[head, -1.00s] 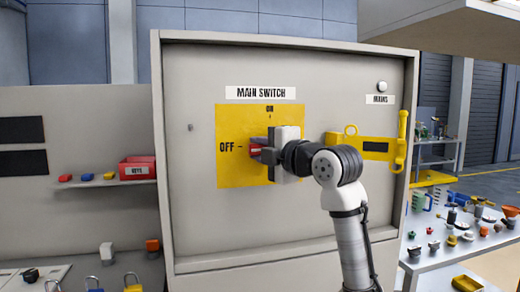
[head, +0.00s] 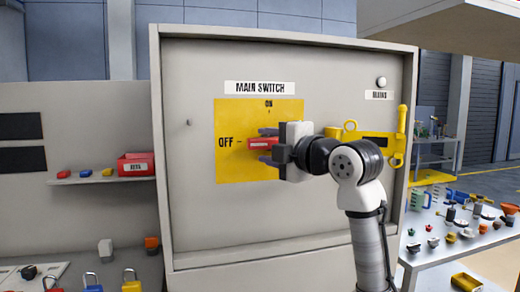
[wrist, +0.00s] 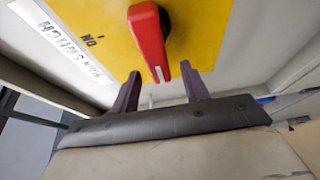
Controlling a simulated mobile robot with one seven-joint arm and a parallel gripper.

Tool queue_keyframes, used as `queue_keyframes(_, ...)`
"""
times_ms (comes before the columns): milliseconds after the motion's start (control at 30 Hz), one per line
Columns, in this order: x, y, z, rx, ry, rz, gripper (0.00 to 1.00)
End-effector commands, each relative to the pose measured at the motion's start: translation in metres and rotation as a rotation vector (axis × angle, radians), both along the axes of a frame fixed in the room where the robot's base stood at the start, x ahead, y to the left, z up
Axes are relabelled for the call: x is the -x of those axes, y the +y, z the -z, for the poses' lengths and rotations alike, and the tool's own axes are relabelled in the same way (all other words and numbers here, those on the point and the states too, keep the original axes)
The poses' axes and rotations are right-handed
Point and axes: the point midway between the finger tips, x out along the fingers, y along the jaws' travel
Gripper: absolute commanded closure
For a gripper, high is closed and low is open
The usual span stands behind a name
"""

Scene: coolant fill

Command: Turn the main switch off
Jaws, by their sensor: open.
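The main switch is a red handle (head: 262,143) on a yellow plate (head: 228,170), under the MAIN SWITCH label (head: 259,88). The handle lies level and points left to the OFF mark; the ON mark is above. In the wrist view the red handle (wrist: 148,38) has a white line at its tip. My gripper (head: 267,146) is open, one finger above the handle and one below. In the wrist view my gripper (wrist: 160,78) shows a gap on both sides of the handle's tip. The gripper body hides the handle's right end in the head view.
A yellow bracket (head: 401,136) is mounted right of the switch, near my wrist. A white knob (head: 381,82) sits above it. A shelf at left holds a red box (head: 136,165) and small coloured items. Padlocks stand at lower left. A cluttered table (head: 465,240) is at right.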

Motion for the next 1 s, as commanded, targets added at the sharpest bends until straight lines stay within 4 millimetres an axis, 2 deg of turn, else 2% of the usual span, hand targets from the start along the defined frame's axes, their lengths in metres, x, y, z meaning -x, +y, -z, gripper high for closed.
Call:
queue_keyframes(200,0.04,-0.035,0.003,0.0,-0.003,0.003,0.55)
queue_keyframes(433,0.069,-0.059,0.001,0.0,-0.001,0.001,0.55)
queue_keyframes(600,0.077,-0.066,0.0,0.0,0.0,0.0,0.55)
queue_keyframes(867,0.078,-0.066,-0.001,0.0,0.0,-0.001,0.55)
queue_keyframes(933,0.077,-0.065,0.0,-0.004,0.0,-0.002,0.55)
queue_keyframes(1000,0.073,-0.055,0.002,-0.029,0.001,-0.008,0.55)
